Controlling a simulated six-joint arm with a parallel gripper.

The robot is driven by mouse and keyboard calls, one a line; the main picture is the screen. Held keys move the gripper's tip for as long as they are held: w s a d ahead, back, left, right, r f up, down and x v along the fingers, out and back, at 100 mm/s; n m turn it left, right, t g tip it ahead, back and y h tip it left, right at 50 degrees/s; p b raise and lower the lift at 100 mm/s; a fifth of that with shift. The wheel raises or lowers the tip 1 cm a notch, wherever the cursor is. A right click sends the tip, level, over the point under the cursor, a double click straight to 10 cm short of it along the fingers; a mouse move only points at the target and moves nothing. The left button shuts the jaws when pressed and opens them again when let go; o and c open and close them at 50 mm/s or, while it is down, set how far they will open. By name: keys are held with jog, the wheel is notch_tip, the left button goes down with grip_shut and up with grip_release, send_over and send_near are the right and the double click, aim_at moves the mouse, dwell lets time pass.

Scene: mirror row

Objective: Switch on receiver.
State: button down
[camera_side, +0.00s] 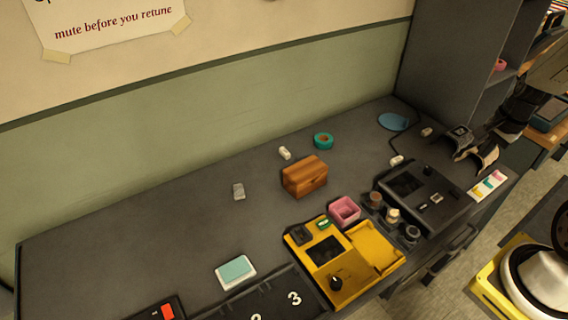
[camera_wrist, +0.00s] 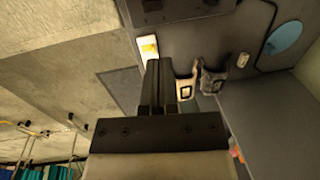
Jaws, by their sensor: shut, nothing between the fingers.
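No label names the receiver. A black box (camera_side: 430,195) with a dark panel and small switches stands at the right end of the bench; part of a dark box (camera_wrist: 185,8) shows at the top of the wrist view. A yellow box (camera_side: 325,262) with a dark screen and black knob stands left of it. A dark unit with a red switch (camera_side: 167,312) is cut off at the bottom left. My gripper (camera_wrist: 158,64) is shut and empty.
Two curved clip-like pieces (camera_side: 480,160) lie near my gripper, by a colour card (camera_side: 488,186). Small jars (camera_side: 392,216) and a pink container (camera_side: 344,211) stand between the boxes. A wooden block (camera_side: 304,177) is behind. The bench's left part is mostly clear.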

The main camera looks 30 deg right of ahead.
aim_at(457, 193)
jog(key=shift+f, duration=0.1)
jog(key=shift+w+f, duration=0.3)
jog(key=shift+f, duration=1.95)
jog(key=shift+w+f, duration=0.35)
jog(key=shift+f, duration=1.95)
jog(key=shift+w+f, duration=0.3)
jog(key=shift+f, duration=1.95)
jog(key=shift+f, duration=0.2)
jog(key=shift+s+r, duration=0.2)
jog(key=shift+s, duration=0.45)
jog(key=shift+r, duration=0.15)
